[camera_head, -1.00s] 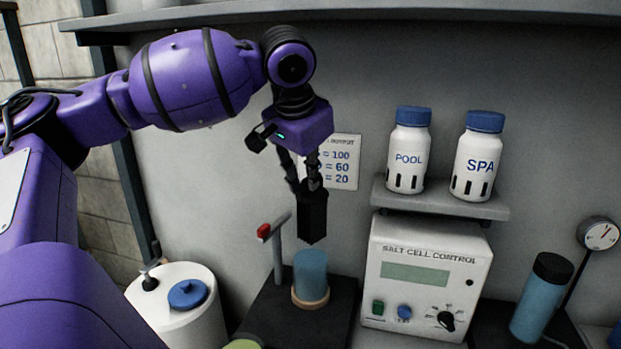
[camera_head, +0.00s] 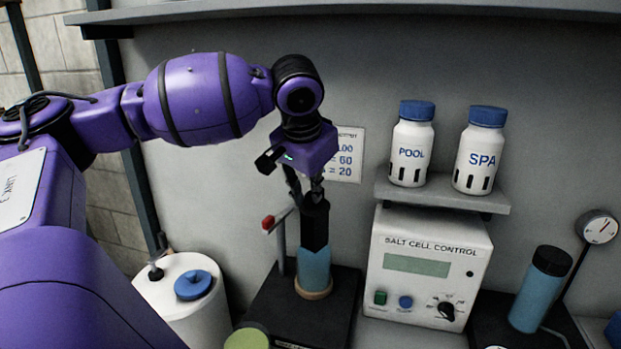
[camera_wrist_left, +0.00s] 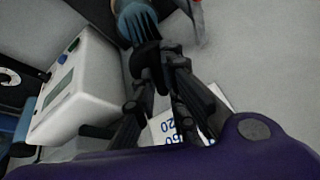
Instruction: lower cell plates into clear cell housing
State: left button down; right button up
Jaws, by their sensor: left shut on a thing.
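My left gripper (camera_head: 311,188) is shut on the black cell plates (camera_head: 314,226) and holds them upright. The clear blue cell housing (camera_head: 315,270) stands directly below, in a tan ring on a black base. In the head view the plates' lower end meets the housing's mouth; how far it is inside is hard to tell. The left wrist view shows the gripper (camera_wrist_left: 160,62) behind the dark top of the plates, with dark stripes in the blue housing (camera_wrist_left: 135,20) beyond. My right gripper is not in view.
A red-tipped T-shaped stand (camera_head: 279,235) rises close to the housing's left. The salt cell control box (camera_head: 428,265) is on the right, below a small shelf (camera_head: 442,196) with two bottles. A white drum (camera_head: 185,300) with a blue cap stands at left.

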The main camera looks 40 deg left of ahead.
aim_at(310, 232)
pick_arm(q)
jog(key=shift+f+b, duration=0.4)
jog(key=shift+f, duration=5.5)
jog(key=c, duration=1.7)
grip_release()
jog(key=shift+f, duration=0.1)
jog(key=shift+s, duration=0.1)
jog(key=v, duration=1.2)
jog(key=shift+d, duration=0.1)
